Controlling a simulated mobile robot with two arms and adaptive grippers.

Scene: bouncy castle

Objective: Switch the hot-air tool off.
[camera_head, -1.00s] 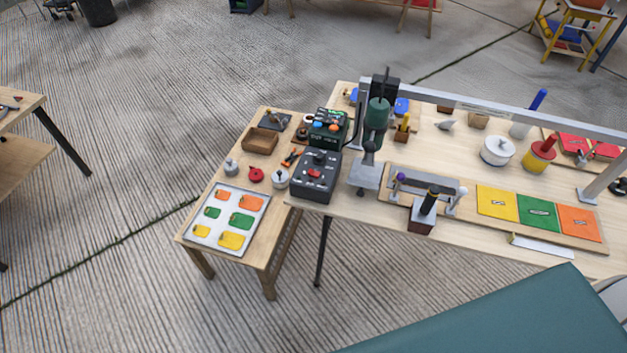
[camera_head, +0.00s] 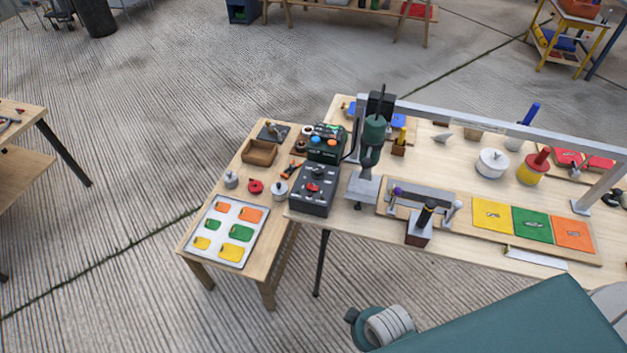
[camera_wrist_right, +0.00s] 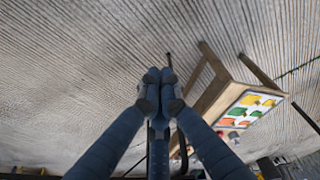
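The hot-air tool (camera_head: 374,132) appears to be the dark green and black tool held upright, nozzle down, in a grey stand (camera_head: 363,186) on the workbench. A dark control box (camera_head: 313,203) with a red switch (camera_head: 313,188) and several small knobs sits just left of it. I cannot tell the switch's position. My right gripper (camera_wrist_right: 160,76) shows in the right wrist view with its fingers together and nothing visible between them, over the striped floor, apart from the bench. My left gripper is not in view.
A side table holds a white tray (camera_head: 247,256) of coloured pieces, a wooden box (camera_head: 260,152) and small lidded items. A grey rail (camera_head: 500,121) spans the workbench. Yellow, green and orange squares (camera_head: 532,224) lie at right. Floor in front of the side table is clear.

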